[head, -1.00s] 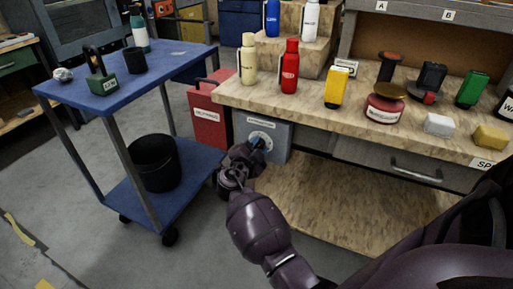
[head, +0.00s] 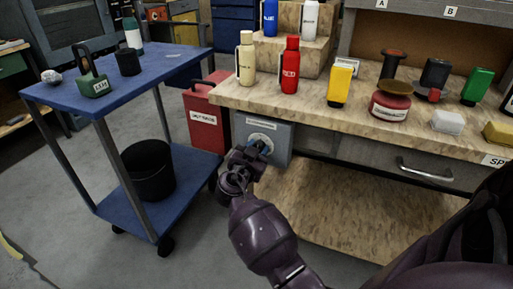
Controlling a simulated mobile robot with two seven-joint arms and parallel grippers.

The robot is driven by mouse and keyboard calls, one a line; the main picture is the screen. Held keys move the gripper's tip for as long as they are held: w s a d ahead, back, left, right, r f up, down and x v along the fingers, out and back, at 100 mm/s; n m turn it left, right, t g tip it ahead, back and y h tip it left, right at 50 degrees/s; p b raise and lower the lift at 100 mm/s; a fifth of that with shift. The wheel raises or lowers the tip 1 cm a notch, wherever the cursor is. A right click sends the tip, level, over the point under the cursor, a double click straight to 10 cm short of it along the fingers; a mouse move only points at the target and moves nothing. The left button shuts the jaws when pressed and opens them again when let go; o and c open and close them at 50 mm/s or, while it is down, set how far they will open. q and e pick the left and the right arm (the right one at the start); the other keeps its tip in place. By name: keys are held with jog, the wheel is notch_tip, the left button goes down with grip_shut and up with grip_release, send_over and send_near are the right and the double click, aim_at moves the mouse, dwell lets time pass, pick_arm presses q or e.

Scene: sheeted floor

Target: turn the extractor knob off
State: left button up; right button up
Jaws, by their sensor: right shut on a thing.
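The extractor box (head: 279,146) is a grey box mounted under the left end of the workbench. Its front carries a round pale dial plate and a label. The blue knob (head: 262,146) sits on that dial, partly hidden by my right gripper. My right gripper (head: 256,151) is at the dial, shut on the knob, with its arm coming up from the lower right. The knob's exact pointer position is too small and too covered to read. My left gripper is not in view.
The wooden workbench (head: 351,117) carries bottles and several small items above the box. A red bin (head: 203,119) stands just left of the box. A blue cart (head: 120,75) with a black bucket (head: 148,171) stands further left. A drawer handle (head: 425,171) sticks out at right.

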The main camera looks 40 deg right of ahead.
dwell(0.4)
jog(key=o, duration=0.9)
jog(key=v, duration=1.1)
jog(key=shift+d+f, duration=0.1)
